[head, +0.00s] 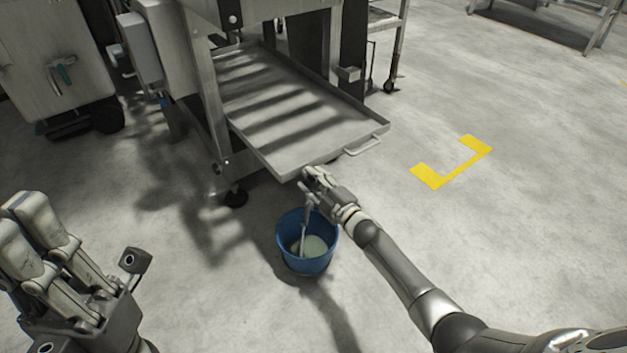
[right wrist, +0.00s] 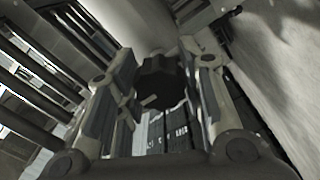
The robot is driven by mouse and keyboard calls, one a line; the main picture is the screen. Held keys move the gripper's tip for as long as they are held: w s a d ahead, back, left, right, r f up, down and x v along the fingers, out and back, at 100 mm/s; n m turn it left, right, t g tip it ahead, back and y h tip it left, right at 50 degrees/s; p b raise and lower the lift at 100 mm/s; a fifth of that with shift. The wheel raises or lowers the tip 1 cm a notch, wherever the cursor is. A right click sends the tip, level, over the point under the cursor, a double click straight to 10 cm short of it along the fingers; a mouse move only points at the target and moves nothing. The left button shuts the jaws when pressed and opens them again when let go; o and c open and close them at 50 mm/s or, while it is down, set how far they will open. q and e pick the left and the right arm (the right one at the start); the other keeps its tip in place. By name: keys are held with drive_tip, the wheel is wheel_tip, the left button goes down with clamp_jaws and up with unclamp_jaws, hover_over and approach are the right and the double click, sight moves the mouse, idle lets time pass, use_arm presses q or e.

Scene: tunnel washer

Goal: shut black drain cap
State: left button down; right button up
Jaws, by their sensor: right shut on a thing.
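The black drain cap (right wrist: 160,82) is a dark, ridged knob between the two fingers of my right gripper (right wrist: 163,90) in the right wrist view. The fingers are shut on it. In the head view my right gripper (head: 312,180) is at the front lower corner of the metal tray (head: 270,163), and the cap is hidden there. My left gripper (head: 18,215) is at the lower left, away from the tray, its two fingers apart and empty.
A blue bucket (head: 283,238) stands on the floor under my right gripper, with pale liquid inside and a pale streak down into it. The tray has a handle (head: 364,145) at its front edge. A yellow floor marking (head: 429,177) lies right; floor there is clear.

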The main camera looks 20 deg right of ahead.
drive_tip(key=o, duration=1)
drive_tip(key=shift+o, duration=0.2)
drive_tip(key=v, duration=1.2)
